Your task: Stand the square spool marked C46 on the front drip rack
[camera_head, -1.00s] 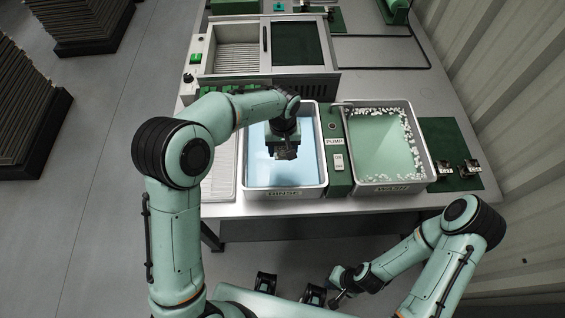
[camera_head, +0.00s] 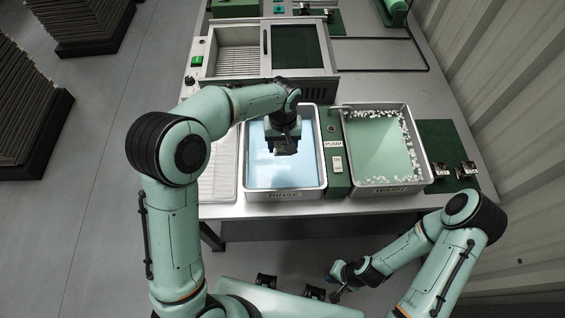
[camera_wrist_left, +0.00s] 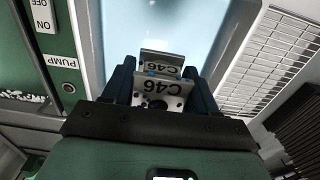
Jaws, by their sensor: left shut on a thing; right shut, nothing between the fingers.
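The square spool marked C46 (camera_wrist_left: 158,86) is held between the fingers of my left gripper (camera_wrist_left: 160,82), and its label reads clearly in the left wrist view. In the head view my left gripper (camera_head: 284,142) points down over the rinse basin (camera_head: 246,165), with the spool at its tips. I cannot tell whether the spool touches the blue liquid. A white slatted rack (camera_head: 217,178) lies along the left side of the rinse basin; it shows as a grille (camera_wrist_left: 268,62) in the left wrist view. My right gripper (camera_head: 338,292) is shut and empty, low in front of the table.
A green PUMP panel (camera_head: 337,176) separates the rinse basin from the foamy wash basin (camera_head: 430,172). Two dark spools (camera_head: 466,170) sit on a green mat (camera_head: 437,135) at the right. Two more dark pieces (camera_head: 266,281) are near my front. A metal unit (camera_head: 200,60) stands behind.

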